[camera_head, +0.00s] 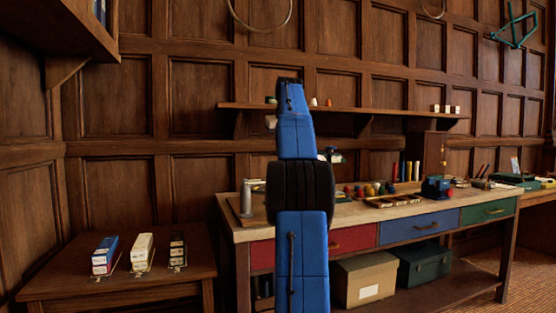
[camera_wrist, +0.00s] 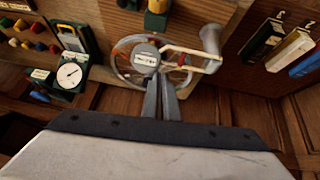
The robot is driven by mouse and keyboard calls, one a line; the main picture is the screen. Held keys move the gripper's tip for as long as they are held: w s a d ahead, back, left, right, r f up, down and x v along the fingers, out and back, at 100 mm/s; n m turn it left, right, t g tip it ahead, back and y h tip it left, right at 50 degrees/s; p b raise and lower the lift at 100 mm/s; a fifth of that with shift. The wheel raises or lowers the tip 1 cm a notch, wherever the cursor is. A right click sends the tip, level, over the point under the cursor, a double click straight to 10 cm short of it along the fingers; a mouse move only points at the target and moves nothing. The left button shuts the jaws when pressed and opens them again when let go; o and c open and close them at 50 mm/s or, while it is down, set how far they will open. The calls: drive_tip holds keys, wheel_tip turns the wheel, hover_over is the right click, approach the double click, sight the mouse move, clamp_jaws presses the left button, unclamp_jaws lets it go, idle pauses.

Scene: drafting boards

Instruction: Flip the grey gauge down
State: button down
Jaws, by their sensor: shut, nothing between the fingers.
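No part is plainly marked as the grey gauge, and I cannot tell which it is. In the wrist view, a round wheel-like piece (camera_wrist: 120,60) has a grey hub with a white label (camera_wrist: 145,58). A red and cream lever (camera_wrist: 192,54) lies across its right side, beside a grey cylinder (camera_wrist: 210,38). A white-faced dial (camera_wrist: 69,75) in a dark green housing stands to the left. My gripper (camera_wrist: 159,78) is shut and empty, its fingertips overlapping the wheel's lower part in the picture; contact is unclear. In the head view, my arm hides the gripper.
A low table (camera_head: 60,290) at left bears three small blocks: blue (camera_head: 105,255), cream (camera_head: 142,250) and black (camera_head: 178,250). The workbench (camera_head: 360,216) holds a grey cylinder (camera_head: 246,200) at its left end and several small objects. A shelf (camera_head: 400,112) crosses the wall above.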

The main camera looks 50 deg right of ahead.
drive_tip(key=shift+v, duration=1.15)
